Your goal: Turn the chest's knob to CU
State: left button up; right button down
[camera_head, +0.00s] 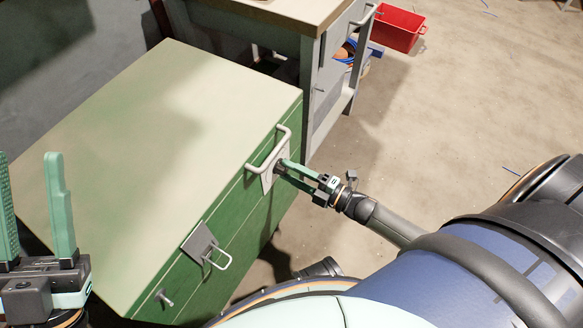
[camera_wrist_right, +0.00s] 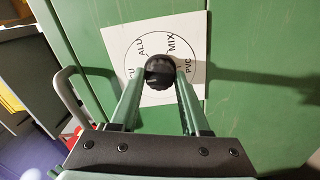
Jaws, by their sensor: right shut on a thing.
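The chest (camera_head: 130,130) is green with a pale lid and fills the middle of the head view. Its black knob (camera_wrist_right: 160,72) sits on a white dial plate (camera_wrist_right: 120,55) in the right wrist view. ALU, MIX and PVC can be read around it; a partly cut-off label ending in U is at the left. I cannot make out a pointer on the knob. My right gripper (camera_head: 282,166) is at the chest's front, its fingers (camera_wrist_right: 159,85) shut on the knob from both sides. My left gripper (camera_head: 34,205) is open and empty at the left edge.
A handle (camera_head: 268,150) stands out close to the dial plate. A grey latch (camera_head: 203,245) with a wire loop sits further along the chest front. A workbench (camera_head: 285,8) stands behind, with a red bin (camera_head: 397,30) beyond it. The floor at right is mostly clear.

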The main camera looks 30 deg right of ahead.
jog(key=shift+c, duration=1.9)
grip_release()
jog(key=p+v, duration=0.2)
jog(key=v, duration=1)
jog(key=shift+s+d, duration=0.2)
jog(key=shift+w, duration=0.1)
